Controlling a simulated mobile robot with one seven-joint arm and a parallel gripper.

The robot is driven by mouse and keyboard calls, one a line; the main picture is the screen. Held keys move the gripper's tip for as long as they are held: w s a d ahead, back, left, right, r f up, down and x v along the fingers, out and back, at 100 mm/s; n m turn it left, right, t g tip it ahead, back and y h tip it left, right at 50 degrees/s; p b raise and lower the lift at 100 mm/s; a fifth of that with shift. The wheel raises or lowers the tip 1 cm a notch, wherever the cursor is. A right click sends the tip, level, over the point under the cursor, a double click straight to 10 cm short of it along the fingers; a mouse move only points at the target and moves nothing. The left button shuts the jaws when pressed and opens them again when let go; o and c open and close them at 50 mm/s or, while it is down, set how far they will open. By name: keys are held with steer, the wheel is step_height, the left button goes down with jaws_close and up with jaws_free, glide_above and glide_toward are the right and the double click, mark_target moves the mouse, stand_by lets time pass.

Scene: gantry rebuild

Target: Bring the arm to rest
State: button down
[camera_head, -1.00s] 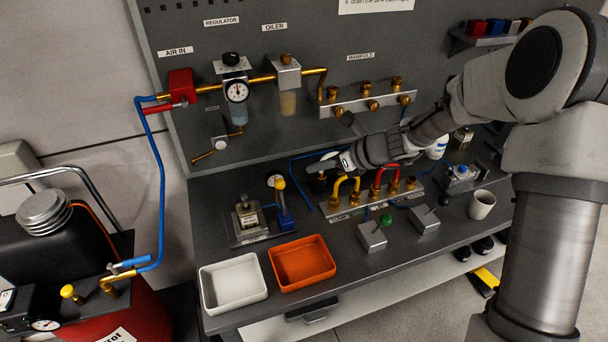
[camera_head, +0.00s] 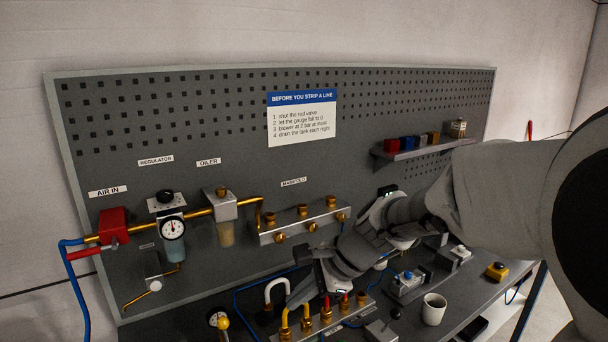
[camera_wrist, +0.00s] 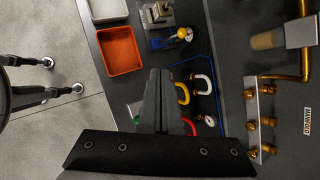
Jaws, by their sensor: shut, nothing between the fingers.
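My gripper (camera_head: 302,292) hangs in front of the pegboard, above the bench, with its fingers pointing down and to the left. In the wrist view, its two dark fingers (camera_wrist: 160,88) lie together with nothing between them. They show over the bench, beside the curved yellow hose (camera_wrist: 183,94). My arm reaches in from the right and hides part of the bench and the board. Whether the gripper touches anything below it is hard to tell; it appears clear.
The brass manifold (camera_head: 303,219) is on the pegboard (camera_head: 220,120), left of my arm. A shelf (camera_head: 425,148) with small blocks is above the arm. A white cup (camera_head: 433,309) stands on the bench. An orange tray (camera_wrist: 121,50) and a white tray (camera_wrist: 108,10) sit near the bench edge.

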steer(key=s+d+r+n+t+h+b, duration=0.1)
steer(key=s+d+r+n+t+h, duration=0.2)
steer(key=s+d+n, duration=1.1)
steer(key=s+d+r+h, duration=0.1)
steer(key=s+h, duration=0.2)
steer(key=s, duration=0.1)
steer(key=shift+d+n+h, duration=0.15)
steer(key=shift+n+h, duration=0.15)
stand_by(2.8)
